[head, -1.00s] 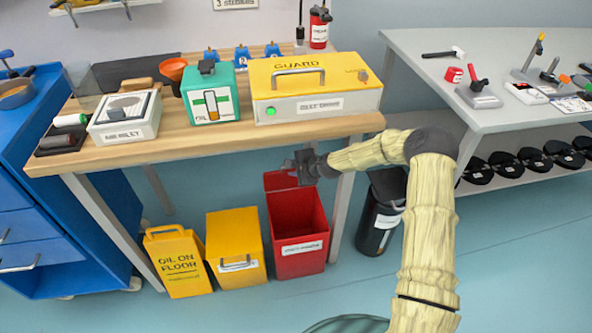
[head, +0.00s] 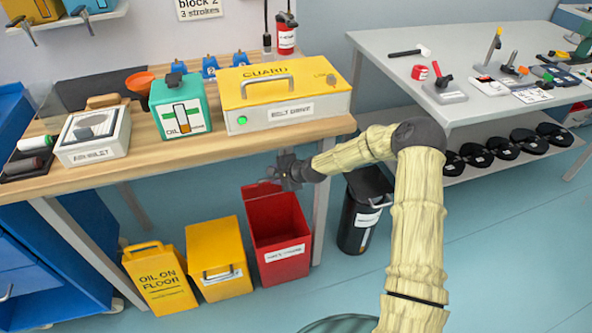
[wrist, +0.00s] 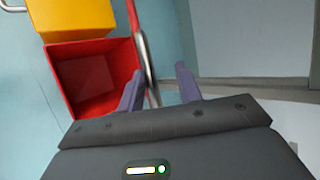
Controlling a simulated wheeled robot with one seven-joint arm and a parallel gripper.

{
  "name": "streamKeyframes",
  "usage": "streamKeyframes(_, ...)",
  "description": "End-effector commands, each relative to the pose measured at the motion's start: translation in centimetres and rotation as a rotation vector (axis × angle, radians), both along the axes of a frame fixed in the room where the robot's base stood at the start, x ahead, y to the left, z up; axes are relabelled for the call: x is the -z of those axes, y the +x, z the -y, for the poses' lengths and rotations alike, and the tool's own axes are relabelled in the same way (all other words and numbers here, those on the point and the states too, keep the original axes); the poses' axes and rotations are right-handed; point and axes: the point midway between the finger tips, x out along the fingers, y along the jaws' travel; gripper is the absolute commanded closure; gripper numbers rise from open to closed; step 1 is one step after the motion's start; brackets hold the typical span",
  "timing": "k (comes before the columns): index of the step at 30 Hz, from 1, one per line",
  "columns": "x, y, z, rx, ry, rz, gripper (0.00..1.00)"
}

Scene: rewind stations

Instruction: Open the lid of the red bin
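The red bin (head: 280,240) stands on the floor under the workbench, its top open and its inside showing. Its red lid (head: 262,190) is raised at the back edge, standing roughly upright. In the wrist view the open bin (wrist: 92,78) appears empty, with the lid (wrist: 134,18) seen nearly edge-on beside it. A grey curved handle (wrist: 146,60) runs along the lid. My gripper (head: 278,172) is beside the top of the lid. In the wrist view its fingers (wrist: 158,88) are apart, with the handle's lower end near the left finger; whether they touch is unclear.
A yellow bin (head: 219,258) and a yellow floor sign (head: 160,280) stand left of the red bin. A black canister (head: 362,212) stands right, past a table leg (head: 321,215). The workbench edge (head: 200,148) lies above my gripper. Open floor lies in front.

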Motion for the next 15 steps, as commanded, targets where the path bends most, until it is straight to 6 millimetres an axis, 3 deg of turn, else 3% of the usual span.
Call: streamKeyframes(15,-6.9,-6.0,5.6,0.005,-0.001,0.003,0.66)
